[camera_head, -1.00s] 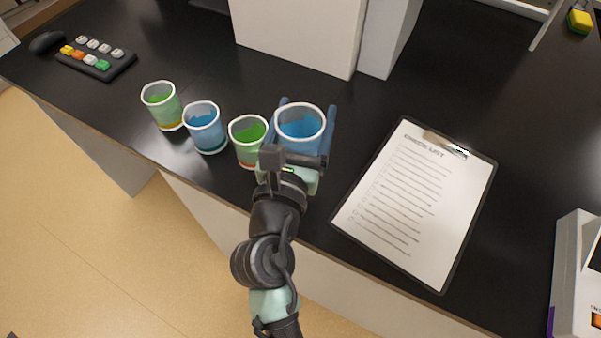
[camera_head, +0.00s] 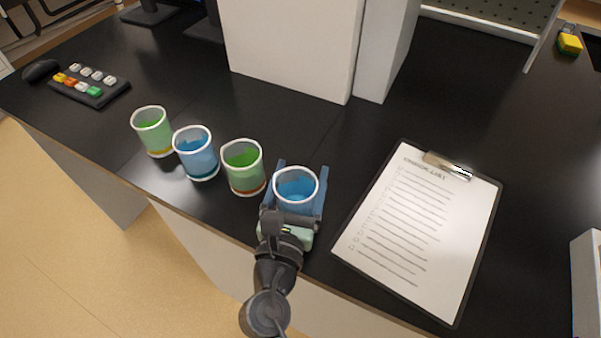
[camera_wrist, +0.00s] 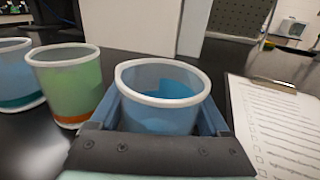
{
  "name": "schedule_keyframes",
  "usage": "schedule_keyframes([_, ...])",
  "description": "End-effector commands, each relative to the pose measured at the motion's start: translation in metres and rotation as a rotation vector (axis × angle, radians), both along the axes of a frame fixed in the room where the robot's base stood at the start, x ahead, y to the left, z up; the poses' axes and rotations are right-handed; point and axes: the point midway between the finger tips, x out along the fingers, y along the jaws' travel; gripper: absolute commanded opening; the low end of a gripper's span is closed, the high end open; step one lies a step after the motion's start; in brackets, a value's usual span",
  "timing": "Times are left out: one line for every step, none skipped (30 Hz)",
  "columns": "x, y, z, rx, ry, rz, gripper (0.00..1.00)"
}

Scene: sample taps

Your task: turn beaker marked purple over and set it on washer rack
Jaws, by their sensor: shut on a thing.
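My gripper (camera_head: 300,174) is shut on a clear beaker (camera_head: 296,190) with a white rim and blue contents, at the counter's front edge. Its blue fingers lie on either side of this beaker. The beaker is upright, mouth up; the wrist view shows it too (camera_wrist: 160,104). Its lower part is hidden, so I cannot see its mark or whether it touches the counter. Left of it stand a green beaker with an orange-red base (camera_head: 244,168), a blue one with a teal base (camera_head: 197,154) and a green one with a yellow base (camera_head: 153,132). I cannot identify the washer rack with certainty.
A clipboard with a checklist (camera_head: 420,235) lies right of my gripper. A tall white block (camera_head: 290,45) stands behind. A perforated panel in a white frame (camera_head: 490,14) is at the back right. A button pad (camera_head: 90,84) lies far left. Black counter (camera_head: 465,105) is bare behind the clipboard.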

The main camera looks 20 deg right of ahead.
Motion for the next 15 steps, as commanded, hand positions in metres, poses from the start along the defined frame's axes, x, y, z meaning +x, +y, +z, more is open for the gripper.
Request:
schedule_keyframes([0.0001,0.0001,-0.0030,-0.001,0.001,0.000,0.18])
schedule_keyframes([0.0001,0.0001,-0.0040,-0.001,0.001,0.000,0.18])
schedule_keyframes([0.0001,0.0001,-0.0036,-0.001,0.001,0.000,0.83])
schedule_keyframes([0.0000,0.0000,-0.0031,-0.001,0.001,0.000,0.89])
schedule_keyframes([0.0000,0.0000,-0.0031,-0.001,0.001,0.000,0.94])
schedule_keyframes([0.0000,0.0000,-0.0031,-0.001,0.001,0.000,1.00])
schedule_keyframes([0.0000,0.0000,-0.0031,-0.001,0.001,0.000,1.00])
schedule_keyframes([0.0000,0.0000,-0.0030,-0.001,0.001,0.000,1.00])
schedule_keyframes([0.0000,0.0000,-0.0030,-0.001,0.001,0.000,1.00])
schedule_keyframes([0.0000,0.0000,-0.0030,-0.001,0.001,0.000,1.00])
schedule_keyframes([0.0000,0.0000,-0.0030,-0.001,0.001,0.000,1.00])
schedule_keyframes([0.0000,0.0000,-0.0030,0.000,0.000,0.000,1.00])
schedule_keyframes([0.0001,-0.0001,-0.0032,0.000,0.000,0.000,1.00])
schedule_keyframes([0.0001,-0.0001,-0.0035,0.000,0.000,0.000,1.00])
schedule_keyframes([0.0000,-0.0001,-0.0041,0.001,-0.001,0.000,1.00])
